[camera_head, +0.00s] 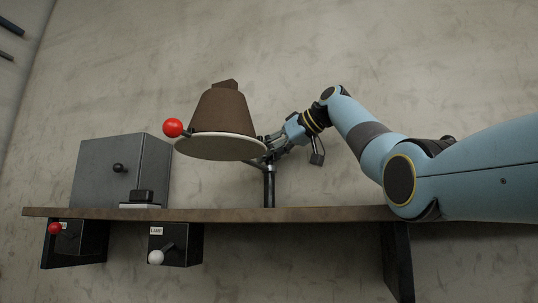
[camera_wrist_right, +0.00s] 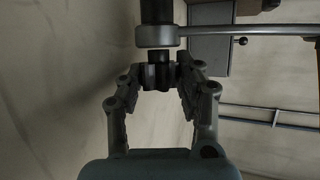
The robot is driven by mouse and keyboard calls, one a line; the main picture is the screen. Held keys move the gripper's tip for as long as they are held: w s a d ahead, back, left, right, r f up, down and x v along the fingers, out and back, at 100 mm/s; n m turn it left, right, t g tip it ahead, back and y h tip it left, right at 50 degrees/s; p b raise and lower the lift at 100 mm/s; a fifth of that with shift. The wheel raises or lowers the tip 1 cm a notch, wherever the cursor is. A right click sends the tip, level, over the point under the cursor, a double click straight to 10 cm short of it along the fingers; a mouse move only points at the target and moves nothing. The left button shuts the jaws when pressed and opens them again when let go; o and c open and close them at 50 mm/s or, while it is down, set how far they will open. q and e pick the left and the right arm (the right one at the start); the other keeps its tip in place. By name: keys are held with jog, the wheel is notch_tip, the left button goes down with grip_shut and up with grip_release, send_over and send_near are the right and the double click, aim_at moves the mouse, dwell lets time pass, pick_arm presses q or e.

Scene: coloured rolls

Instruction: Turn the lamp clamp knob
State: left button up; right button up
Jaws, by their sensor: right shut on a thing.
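The lamp has a brown conical shade (camera_head: 220,109) with a pale rim and stands on a dark post (camera_head: 268,187) on the shelf. A red ball (camera_head: 173,127) sticks out at the shade's left side. My right gripper (camera_head: 266,149) reaches in from the right, behind the shade's right edge, at the top of the post. In the wrist view my right gripper (camera_wrist_right: 160,80) is shut on the dark clamp knob (camera_wrist_right: 158,74), below the grey clamp collar (camera_wrist_right: 157,37). In the head view the shade and fingers hide the knob. My left gripper is not in view.
The brown shelf (camera_head: 320,214) carries a grey metal box (camera_head: 100,170) with a dark knob at left. Under it hang a box with a red ball lever (camera_head: 55,228) and one labelled LAMP with a white ball lever (camera_head: 156,257).

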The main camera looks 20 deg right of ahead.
jog(key=shift+r+n+g+y, duration=0.15)
jog(key=shift+n+g+y, duration=0.35)
jog(key=shift+n+y, duration=0.4)
jog(key=shift+g, duration=0.3)
jog(key=o, duration=1.2)
